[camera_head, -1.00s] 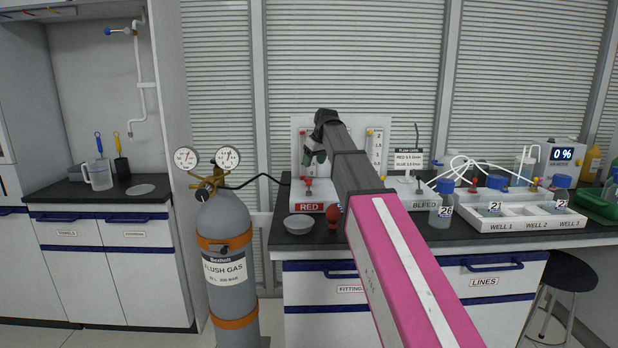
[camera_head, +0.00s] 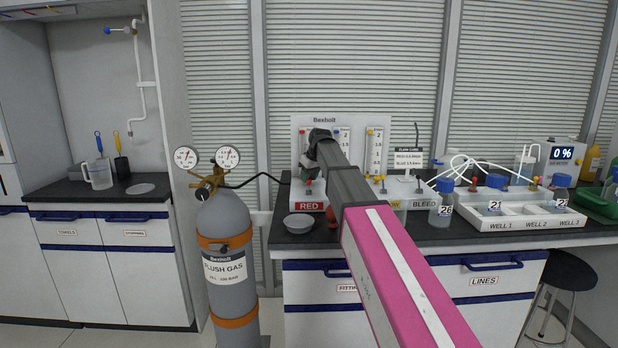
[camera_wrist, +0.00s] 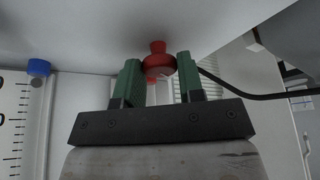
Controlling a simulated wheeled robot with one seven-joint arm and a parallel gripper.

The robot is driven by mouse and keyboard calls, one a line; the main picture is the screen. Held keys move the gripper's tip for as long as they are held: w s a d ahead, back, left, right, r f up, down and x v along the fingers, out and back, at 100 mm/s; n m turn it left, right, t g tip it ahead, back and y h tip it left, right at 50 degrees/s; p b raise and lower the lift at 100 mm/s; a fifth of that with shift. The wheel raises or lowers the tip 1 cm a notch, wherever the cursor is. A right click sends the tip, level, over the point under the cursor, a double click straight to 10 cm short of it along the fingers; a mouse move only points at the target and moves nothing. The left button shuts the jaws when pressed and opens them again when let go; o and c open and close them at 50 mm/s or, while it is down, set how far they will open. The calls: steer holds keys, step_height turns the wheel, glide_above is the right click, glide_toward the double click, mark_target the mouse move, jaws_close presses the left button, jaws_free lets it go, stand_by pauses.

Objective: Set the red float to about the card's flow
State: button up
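A red knob (camera_wrist: 159,66) sits between the green fingers of my gripper (camera_wrist: 158,78) in the wrist view. The fingers are open, with a small gap on each side of the knob. In the head view my gripper (camera_head: 308,165) is in front of the white meter board (camera_head: 325,120), above the base labelled RED (camera_head: 308,206). My arm hides much of the board, and I cannot make out the red float. The flow card (camera_head: 408,160) stands right of the board with lines for RED and BLUE; its figures are too small to read surely.
A grey gas cylinder (camera_head: 226,240) with two gauges stands at left. A shallow bowl (camera_head: 299,224) sits near the counter's front edge. Bottle 26 (camera_head: 442,208) and a white well tray (camera_head: 520,224) are at right. A blue-capped scale (camera_wrist: 38,70) shows in the wrist view.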

steer(key=shift+c, duration=1.3)
steer(key=shift+m, duration=0.8)
steer(key=o, duration=0.9)
steer(key=v, duration=1)
steer(key=shift+s+a+r, duration=0.1)
steer(key=shift+s+r, duration=0.2)
steer(key=shift+r, duration=0.05)
